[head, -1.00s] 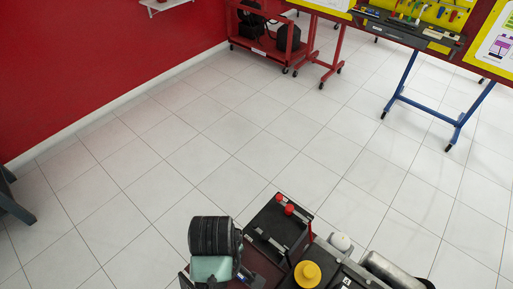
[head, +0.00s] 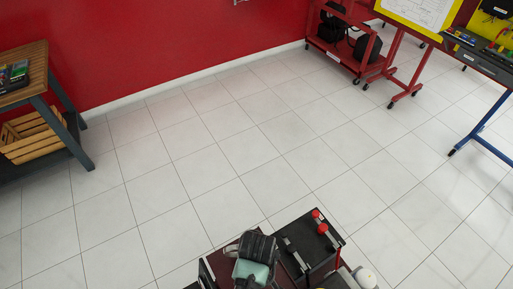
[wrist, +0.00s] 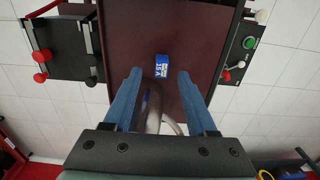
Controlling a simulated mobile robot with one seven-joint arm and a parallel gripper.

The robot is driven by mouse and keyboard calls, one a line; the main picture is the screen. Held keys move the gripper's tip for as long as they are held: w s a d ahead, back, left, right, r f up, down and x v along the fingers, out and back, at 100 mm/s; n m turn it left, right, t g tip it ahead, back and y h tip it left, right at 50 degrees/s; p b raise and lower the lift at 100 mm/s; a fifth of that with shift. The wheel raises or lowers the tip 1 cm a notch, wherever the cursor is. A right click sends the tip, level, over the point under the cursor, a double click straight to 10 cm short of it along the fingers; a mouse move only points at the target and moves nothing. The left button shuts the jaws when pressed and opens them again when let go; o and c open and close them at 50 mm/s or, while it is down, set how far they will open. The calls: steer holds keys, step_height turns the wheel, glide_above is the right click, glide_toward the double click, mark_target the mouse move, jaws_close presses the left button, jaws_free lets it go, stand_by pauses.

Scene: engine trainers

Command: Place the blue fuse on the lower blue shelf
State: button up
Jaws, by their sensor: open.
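The blue fuse (wrist: 163,67) is a small blue block with white lettering. It lies on a dark reddish-brown surface (wrist: 205,35) in the wrist view. My gripper (wrist: 159,73) is open, with two blue fingers spread apart and nothing held. The fuse shows just beyond the fingertips, within the gap between them in the picture; I cannot tell the height left between them. A curved grey metal part lies under the gap between the fingers. In the head view I cannot make out the fuse or the fingers. No blue shelf is recognisable in either view.
A black battery box with red terminals (head: 323,228) stands at the bottom of the head view. A wooden-topped bench (head: 22,75) with a slatted crate (head: 35,135) is at left. A red cart (head: 340,45) and a blue-legged stand (head: 480,130) are at right. The tiled floor between is clear.

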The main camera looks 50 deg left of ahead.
steer(key=shift+s+d+f, duration=0.1)
steer(key=shift+f, duration=1.9)
jaws_close()
